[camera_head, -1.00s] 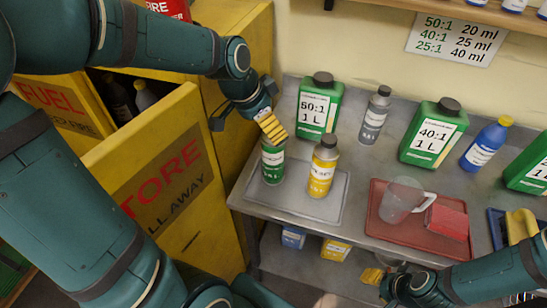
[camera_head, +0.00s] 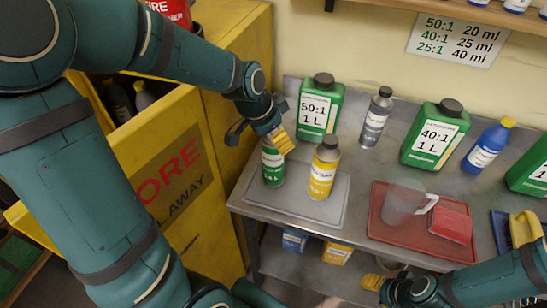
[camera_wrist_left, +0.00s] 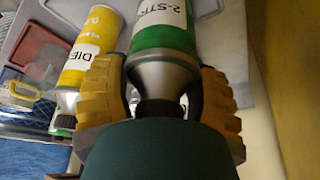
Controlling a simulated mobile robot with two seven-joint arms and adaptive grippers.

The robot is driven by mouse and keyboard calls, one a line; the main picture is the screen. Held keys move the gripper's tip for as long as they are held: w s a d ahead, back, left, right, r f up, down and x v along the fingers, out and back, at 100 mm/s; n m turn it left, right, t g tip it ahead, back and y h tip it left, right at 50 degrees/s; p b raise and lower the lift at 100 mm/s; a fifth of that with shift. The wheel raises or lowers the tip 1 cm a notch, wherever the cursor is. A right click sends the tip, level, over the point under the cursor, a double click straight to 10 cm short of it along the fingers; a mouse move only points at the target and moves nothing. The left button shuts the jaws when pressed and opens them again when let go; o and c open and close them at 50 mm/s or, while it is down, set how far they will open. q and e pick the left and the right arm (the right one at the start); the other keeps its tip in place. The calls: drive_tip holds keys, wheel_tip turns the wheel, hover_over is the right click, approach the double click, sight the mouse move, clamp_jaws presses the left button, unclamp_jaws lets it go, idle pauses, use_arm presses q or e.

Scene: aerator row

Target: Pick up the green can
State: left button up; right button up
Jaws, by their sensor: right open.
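The green can (camera_head: 272,165) with a grey top stands upright on a grey tray (camera_head: 331,211) at the table's left end. My left gripper (camera_head: 281,141) is over its top. In the left wrist view the yellow fingers lie on either side of the can's grey shoulder and dark cap (camera_wrist_left: 160,107), very close to it; I cannot tell whether they press on it. The can's green body (camera_wrist_left: 163,36) shows beyond the fingertips. My right gripper (camera_head: 372,281) is open and empty, low at the table's front edge.
A yellow can (camera_head: 323,171) stands just right of the green can. Behind are a green 50:1 jug (camera_head: 319,106), a grey bottle (camera_head: 376,118) and a green 40:1 jug (camera_head: 434,135). A red tray (camera_head: 384,238) holds a clear jug (camera_head: 402,205). A yellow cabinet (camera_head: 215,160) stands left.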

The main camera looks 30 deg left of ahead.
use_arm(q)
drive_tip(key=shift+c, duration=1.2)
drive_tip(key=shift+r, duration=0.1)
